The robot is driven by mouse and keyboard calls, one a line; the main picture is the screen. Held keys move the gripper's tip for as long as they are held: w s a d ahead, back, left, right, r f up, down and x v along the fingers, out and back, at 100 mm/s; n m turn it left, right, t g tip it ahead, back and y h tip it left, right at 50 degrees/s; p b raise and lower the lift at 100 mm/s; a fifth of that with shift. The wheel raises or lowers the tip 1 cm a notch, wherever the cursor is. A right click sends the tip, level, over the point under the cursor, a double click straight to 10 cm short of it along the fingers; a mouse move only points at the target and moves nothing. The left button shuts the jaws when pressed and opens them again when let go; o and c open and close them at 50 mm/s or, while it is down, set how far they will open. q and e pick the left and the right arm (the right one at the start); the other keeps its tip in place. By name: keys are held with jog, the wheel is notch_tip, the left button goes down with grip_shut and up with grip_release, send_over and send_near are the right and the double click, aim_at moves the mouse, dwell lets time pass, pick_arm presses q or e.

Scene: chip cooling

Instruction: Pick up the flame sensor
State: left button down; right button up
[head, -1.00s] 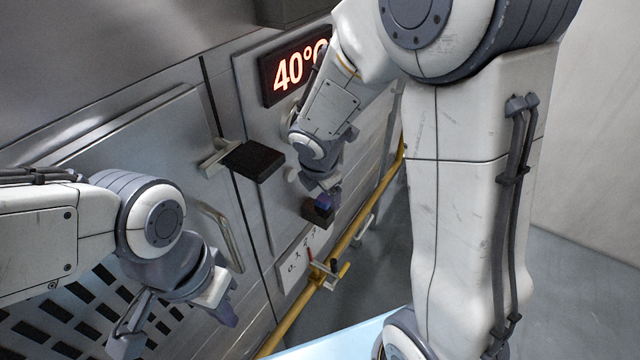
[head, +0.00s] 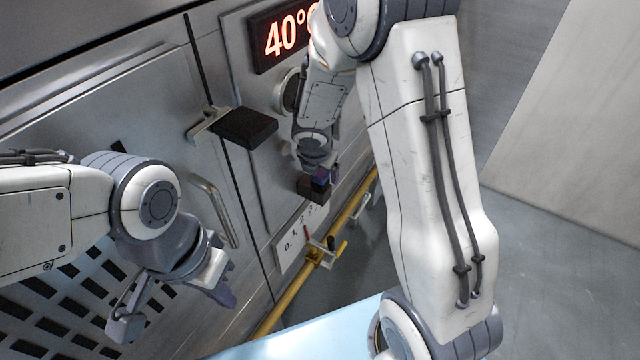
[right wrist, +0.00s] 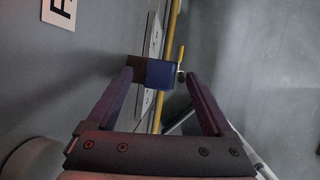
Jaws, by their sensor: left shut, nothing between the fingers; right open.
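The flame sensor appears to be the small blue block (right wrist: 162,74) on a dark brown mount (right wrist: 136,70) in the right wrist view. In the head view the blue block (head: 321,178) and its dark mount (head: 311,192) are small and partly covered by my right gripper (head: 318,172). In the right wrist view my right gripper (right wrist: 159,84) is open, with one finger on each side of the block. I cannot tell whether the fingers touch it. My left gripper (head: 224,294) is shut and empty at the lower left of the head view.
A black-ended lever (head: 245,128) juts from the metal cabinet. A red display (head: 285,38) reads 40°. A yellow pipe (head: 290,285) with a small valve (head: 322,250) runs below the mount, beside a numbered label (head: 298,238). Open floor (head: 560,270) lies to the right.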

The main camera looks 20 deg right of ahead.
jog(key=shift+w+d+f, duration=0.1)
jog(key=shift+w+f, duration=0.1)
jog(key=shift+f, duration=0.2)
jog(key=shift+c, duration=0.2)
grip_shut()
jog(key=shift+r, duration=0.15)
